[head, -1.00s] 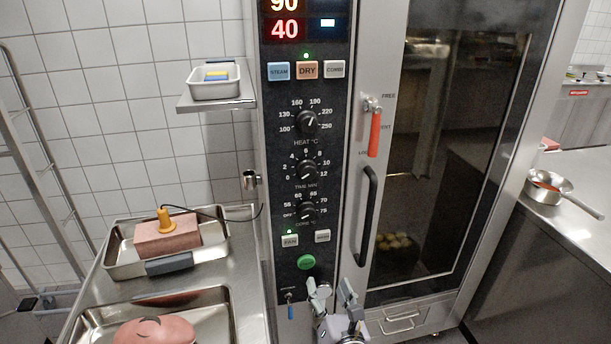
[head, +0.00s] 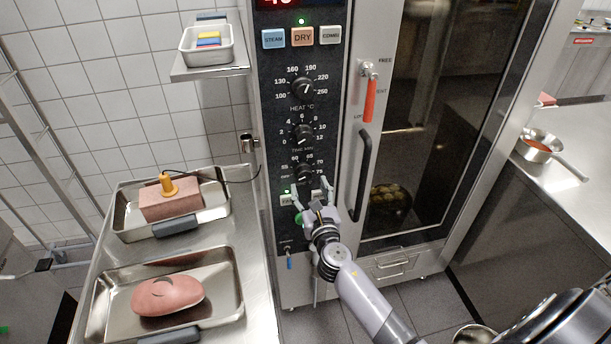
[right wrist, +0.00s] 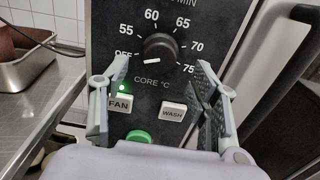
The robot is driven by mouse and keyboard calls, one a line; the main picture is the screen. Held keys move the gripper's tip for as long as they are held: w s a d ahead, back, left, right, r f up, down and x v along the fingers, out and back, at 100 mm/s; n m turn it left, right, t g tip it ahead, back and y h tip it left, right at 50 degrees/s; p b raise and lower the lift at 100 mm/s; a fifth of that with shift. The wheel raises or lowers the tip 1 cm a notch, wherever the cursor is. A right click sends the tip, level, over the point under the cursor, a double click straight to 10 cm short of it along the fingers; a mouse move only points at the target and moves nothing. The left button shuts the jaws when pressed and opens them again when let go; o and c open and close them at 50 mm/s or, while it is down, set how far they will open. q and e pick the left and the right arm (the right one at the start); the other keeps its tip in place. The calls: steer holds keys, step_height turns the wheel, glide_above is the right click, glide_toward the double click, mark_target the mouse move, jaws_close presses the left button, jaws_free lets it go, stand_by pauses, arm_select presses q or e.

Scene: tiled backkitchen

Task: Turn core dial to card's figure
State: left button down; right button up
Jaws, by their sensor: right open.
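The core dial (head: 303,172) is a round black knob low on the oven's dark control panel, below the heat and time dials. In the right wrist view the core dial (right wrist: 160,48) has figures 55 to 75 around it. Its white mark points to the lower left, near OFF. My right gripper (head: 313,197) is open just below the dial, in front of the FAN and WASH buttons. In the right wrist view its fingers (right wrist: 160,78) stand apart, with the dial beyond and between them, not gripped. I cannot make out a card. My left gripper is out of view.
A black door handle (head: 361,175) and red lever (head: 369,100) are right of the panel. A green button (right wrist: 139,137) is below the dial. Trays with a pink block (head: 170,203) and a pink oval piece (head: 168,295) stand left. A pan (head: 538,146) sits on the right counter.

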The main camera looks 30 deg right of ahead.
mark_target(305, 177)
steer(key=x, duration=0.5)
steer(key=shift+c, duration=0.5)
steer(key=c, duration=1)
